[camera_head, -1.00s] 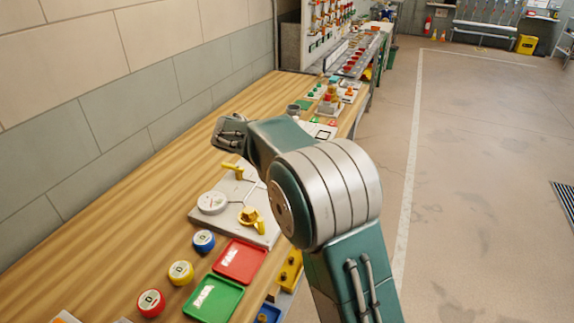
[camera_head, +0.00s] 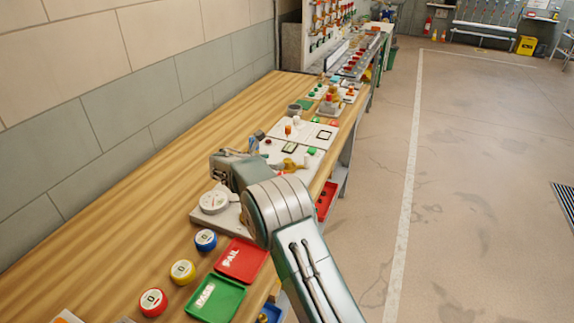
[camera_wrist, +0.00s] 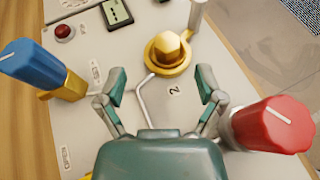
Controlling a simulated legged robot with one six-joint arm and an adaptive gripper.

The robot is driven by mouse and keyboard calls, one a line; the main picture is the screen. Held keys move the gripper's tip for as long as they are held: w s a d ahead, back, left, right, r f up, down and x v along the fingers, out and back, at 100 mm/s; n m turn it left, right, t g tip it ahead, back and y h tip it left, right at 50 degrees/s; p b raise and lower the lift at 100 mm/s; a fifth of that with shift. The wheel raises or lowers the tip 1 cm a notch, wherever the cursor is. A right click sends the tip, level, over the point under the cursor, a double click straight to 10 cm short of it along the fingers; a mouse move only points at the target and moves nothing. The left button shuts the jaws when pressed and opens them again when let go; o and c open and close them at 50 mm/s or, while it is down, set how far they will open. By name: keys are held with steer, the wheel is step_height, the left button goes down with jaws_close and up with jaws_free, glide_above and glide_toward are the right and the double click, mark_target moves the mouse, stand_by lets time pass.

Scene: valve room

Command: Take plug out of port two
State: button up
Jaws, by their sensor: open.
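The brass plug (camera_wrist: 168,50), a hex head on a round flange, sits in the pale panel (camera_wrist: 139,38) in the wrist view. A "2" label (camera_wrist: 174,90) lies just below it. My gripper (camera_wrist: 161,78) is open, with its two green-grey fingers spread left and right. The plug is beyond the fingertips, between them and slightly right of their middle; I see no finger touching it. In the head view, my arm hides the gripper's fingers, and I cannot clearly make out the plug.
In the wrist view, a blue handle (camera_wrist: 32,67) stands left of my fingers and a red knob (camera_wrist: 272,124) right, close by. A red button (camera_wrist: 64,32) and a small display (camera_wrist: 116,12) lie farther off.

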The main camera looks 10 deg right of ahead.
mark_target(286, 161)
steer(key=x, duration=0.5)
steer(key=shift+s+d+f, duration=0.1)
steer(key=shift+d+f, duration=0.15)
steer(key=shift+d, duration=0.2)
jaws_close()
